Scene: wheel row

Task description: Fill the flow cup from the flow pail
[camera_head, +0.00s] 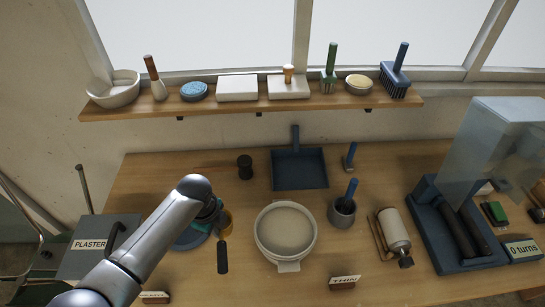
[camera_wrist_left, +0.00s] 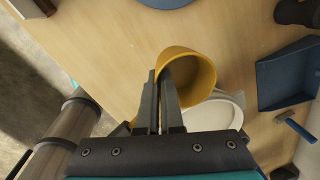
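The flow cup is a yellow-ochre cup (camera_head: 227,224), mostly behind my left gripper (camera_head: 217,212) in the head view. In the left wrist view the cup (camera_wrist_left: 196,72) is close up, its open mouth in sight, with no liquid visible inside. My left gripper (camera_wrist_left: 158,100) is shut on it at its near side; the exact grip point is hard to make out. The flow pail, a round white pail (camera_head: 259,240) with pale grey-beige contents, stands just right of the cup; it shows partly behind the cup in the left wrist view (camera_wrist_left: 232,98). My right gripper is out of view.
A black-handled tool (camera_head: 222,258) lies left of the pail, near a blue dish (camera_head: 188,240). A grey pot (camera_head: 342,217) with a blue handle stands right of the pail, and a blue dustpan (camera_head: 299,170) lies behind. A THIN sign (camera_head: 345,281) stands in front.

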